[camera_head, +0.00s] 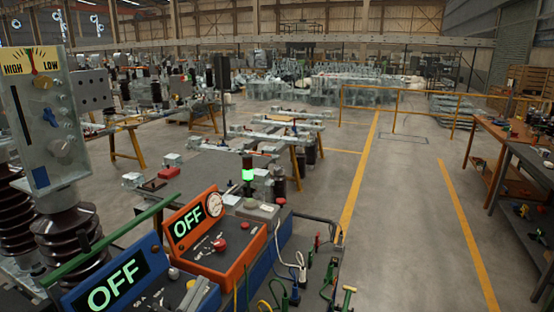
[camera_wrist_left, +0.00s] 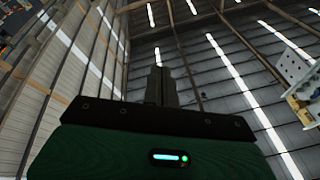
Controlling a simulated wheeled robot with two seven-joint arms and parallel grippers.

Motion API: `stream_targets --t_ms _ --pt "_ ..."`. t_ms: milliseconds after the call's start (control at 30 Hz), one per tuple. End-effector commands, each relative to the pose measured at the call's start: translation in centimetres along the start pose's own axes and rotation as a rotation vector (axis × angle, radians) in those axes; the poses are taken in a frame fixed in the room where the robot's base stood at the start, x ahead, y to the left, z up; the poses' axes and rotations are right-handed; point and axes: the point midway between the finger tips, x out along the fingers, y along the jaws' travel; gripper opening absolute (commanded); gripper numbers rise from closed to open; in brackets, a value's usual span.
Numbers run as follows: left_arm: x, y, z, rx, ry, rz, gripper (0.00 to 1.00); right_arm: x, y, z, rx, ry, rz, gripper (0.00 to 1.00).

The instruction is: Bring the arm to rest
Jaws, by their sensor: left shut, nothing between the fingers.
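My left gripper (camera_wrist_left: 160,86) shows in the left wrist view, where its dark fingers are together with nothing between them. It points up toward the roof, above the dark plate and green housing of my wrist. I cannot make out this gripper in the head view. My right gripper is in neither view. In the head view, a grey isolator box (camera_head: 42,125) with a HIGH/LOW gauge stands at the left on brown ribbed insulators (camera_head: 70,235). An orange control box (camera_head: 215,250) and a blue control box (camera_head: 115,285) both read OFF.
A green bar (camera_head: 110,240) runs beside the control boxes. A small tower with a lit green lamp (camera_head: 248,174) stands behind them. Cables and connectors (camera_head: 295,280) lie to their right. Workbenches (camera_head: 520,140) line the right side. The marked floor (camera_head: 400,230) between is clear.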

Motion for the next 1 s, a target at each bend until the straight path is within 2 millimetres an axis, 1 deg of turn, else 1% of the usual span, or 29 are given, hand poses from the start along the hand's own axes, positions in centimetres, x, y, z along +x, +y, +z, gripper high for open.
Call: stream_targets --t_ms 33,67,100,167,200,267,300,367,400,467,500,567,600,667,700,800,867,1000 --pt "-1.2 -0.5 2.1 -0.039 -0.109 -0.049 0.0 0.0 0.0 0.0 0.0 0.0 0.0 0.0" --pt "-1.9 -0.7 3.3 -0.058 -0.175 -0.074 0.0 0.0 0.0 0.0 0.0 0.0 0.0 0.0" --pt "-3.1 -0.9 5.0 -0.082 -0.268 -0.103 0.0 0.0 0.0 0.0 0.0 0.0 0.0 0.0" --pt "-5.2 -0.9 7.5 -0.116 -0.409 -0.134 0.0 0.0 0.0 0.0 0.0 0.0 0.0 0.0" --pt "-6.7 -0.8 9.1 -0.139 -0.506 -0.147 0.0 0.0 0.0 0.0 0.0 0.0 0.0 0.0" --pt "-9.4 -0.3 11.4 -0.172 -0.653 -0.157 0.0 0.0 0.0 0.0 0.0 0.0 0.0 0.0" --pt "-11.3 0.2 12.7 -0.194 -0.75 -0.155 0.0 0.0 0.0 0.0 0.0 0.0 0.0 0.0" --pt "-14.3 1.2 14.4 -0.226 -0.895 -0.141 0.0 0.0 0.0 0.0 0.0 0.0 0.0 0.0" --pt "-16.3 1.9 15.2 -0.244 -0.982 -0.126 0.0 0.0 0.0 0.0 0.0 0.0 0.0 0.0" --pt "-19.0 2.9 16.1 -0.27 -1.098 -0.099 0.0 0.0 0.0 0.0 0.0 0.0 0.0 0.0" --pt "-20.7 3.6 16.5 -0.286 -1.166 -0.077 0.0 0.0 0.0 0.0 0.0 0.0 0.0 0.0" --pt "-23.0 4.5 16.8 -0.309 -1.257 -0.044 0.0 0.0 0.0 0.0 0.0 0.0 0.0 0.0" --pt "-24.4 5.2 16.9 -0.322 -1.312 -0.02 0.0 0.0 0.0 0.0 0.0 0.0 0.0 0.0" --pt "-26.4 6.0 17.0 -0.342 -1.388 0.016 0.0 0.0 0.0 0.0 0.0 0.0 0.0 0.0" --pt "-27.7 6.6 16.9 -0.355 -1.438 0.041 0.0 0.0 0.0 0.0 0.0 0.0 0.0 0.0" --pt "-30.8 7.9 16.5 -0.388 -1.546 0.109 0.0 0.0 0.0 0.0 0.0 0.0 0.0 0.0" --pt "-32.5 8.7 16.1 -0.408 -1.607 0.152 0.0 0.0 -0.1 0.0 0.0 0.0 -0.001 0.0" --pt "-32.8 10.1 19.6 -0.405 -1.624 0.162 0.0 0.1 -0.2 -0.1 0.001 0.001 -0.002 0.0"
